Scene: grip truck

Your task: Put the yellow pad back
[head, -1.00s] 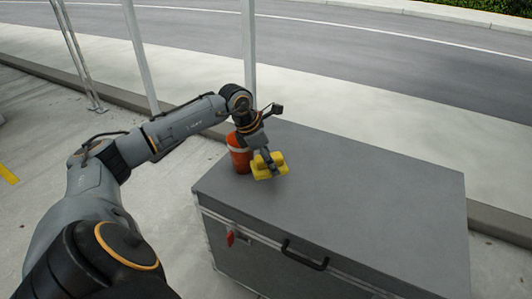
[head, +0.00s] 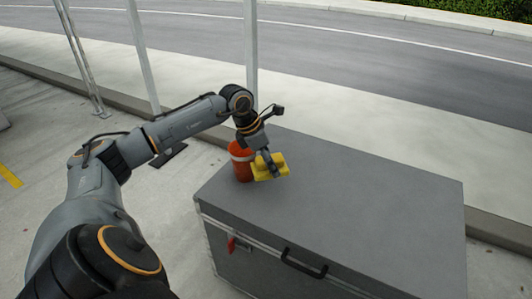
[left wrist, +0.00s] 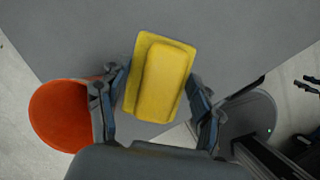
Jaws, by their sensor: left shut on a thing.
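The yellow pad (head: 269,172) is at the far left part of the grey case's top, just right of an orange-red round container (head: 241,169) with a pale band. My left gripper (head: 268,160) reaches down over the pad and is shut on it. In the left wrist view the yellow pad (left wrist: 163,80) lies between the two fingers of my left gripper (left wrist: 158,110), with its raised block facing the camera. The orange container (left wrist: 60,115) is close beside the left finger there. I cannot tell whether the pad touches the case top.
The large grey case (head: 350,210) has a black handle (head: 304,262) and a red tag on its front. Its top is clear to the right of the pad. Metal posts (head: 250,60) stand behind it, before the kerb and road.

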